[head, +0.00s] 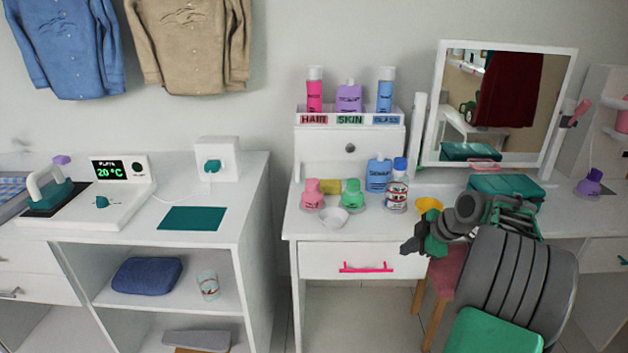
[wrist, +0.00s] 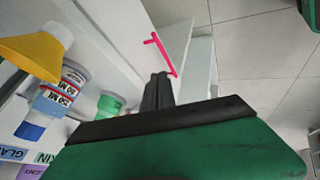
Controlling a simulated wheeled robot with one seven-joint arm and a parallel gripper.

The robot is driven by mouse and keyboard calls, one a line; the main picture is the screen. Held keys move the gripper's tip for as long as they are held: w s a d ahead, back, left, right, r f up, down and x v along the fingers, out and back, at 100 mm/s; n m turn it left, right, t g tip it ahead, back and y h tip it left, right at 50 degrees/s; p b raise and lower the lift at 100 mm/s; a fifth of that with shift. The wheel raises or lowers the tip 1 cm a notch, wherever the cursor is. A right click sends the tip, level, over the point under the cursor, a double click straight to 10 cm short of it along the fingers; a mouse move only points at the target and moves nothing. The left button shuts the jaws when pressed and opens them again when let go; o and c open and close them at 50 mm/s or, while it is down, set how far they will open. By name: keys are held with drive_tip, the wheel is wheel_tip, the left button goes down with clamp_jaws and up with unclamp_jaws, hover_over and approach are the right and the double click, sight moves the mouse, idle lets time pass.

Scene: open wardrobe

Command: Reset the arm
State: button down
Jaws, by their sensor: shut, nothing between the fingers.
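My gripper (head: 424,246) is at the right in the head view, in front of the white vanity table's front edge. Its fingers point left and are shut with nothing between them. In the wrist view the closed fingertips (wrist: 157,92) show beyond my dark green and black gripper body, near the vanity drawer's pink handle (wrist: 164,52). The fingers look apart from the handle. My arm bends back to the right, over the vanity's right part, and hides part of a pink stool.
The vanity top (head: 430,192) holds several bottles, a white bowl (head: 333,217) and a yellow funnel (head: 430,205) close to my gripper. The mirror (head: 500,105) stands behind my arm. A pink stool (head: 447,275) is below. Floor left of the stool is free.

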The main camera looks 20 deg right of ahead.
drive_tip(key=s+a+r+m+g+p, duration=0.15)
drive_tip(key=a+r+p, duration=0.35)
drive_tip(key=a, duration=0.5)
drive_tip(key=a+r+m+g+p, duration=0.1)
drive_tip(key=a+r+m+p, duration=0.2)
drive_tip(key=a+r, duration=0.5)
drive_tip(key=s+a+r+m+g+h+p, duration=0.1)
drive_tip(key=s+a+m+p, duration=0.6)
drive_tip(key=s+a, duration=0.7)
wheel_tip(320, 180, up, 2)
drive_tip(key=s+h, duration=0.1)
drive_tip(key=s, duration=0.1)
drive_tip(key=shift+s, duration=0.4)
drive_tip(key=shift+m, duration=0.25)
